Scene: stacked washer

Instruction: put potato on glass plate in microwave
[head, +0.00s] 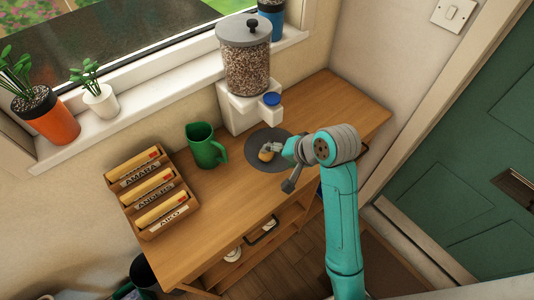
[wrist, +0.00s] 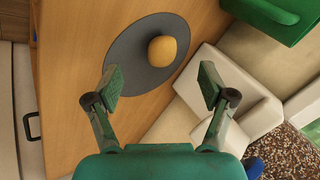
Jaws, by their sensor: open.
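A yellow-brown potato (wrist: 162,51) lies on a dark grey round mat (wrist: 125,45) on the wooden table. In the head view the potato (head: 265,155) shows small beside my gripper (head: 277,147), partly hidden by it. In the wrist view my gripper (wrist: 160,85) is open, its two green-padded fingers spread wide. The potato lies just beyond the fingertips, roughly midway between them, and nothing is held. I see no microwave and no glass plate in either view.
A green jug (head: 205,146) stands left of the mat. A grain dispenser (head: 244,58) on a white stand is behind it. A wooden rack (head: 155,193) with labelled packs is at the left. Bare tabletop (head: 235,205) lies in front.

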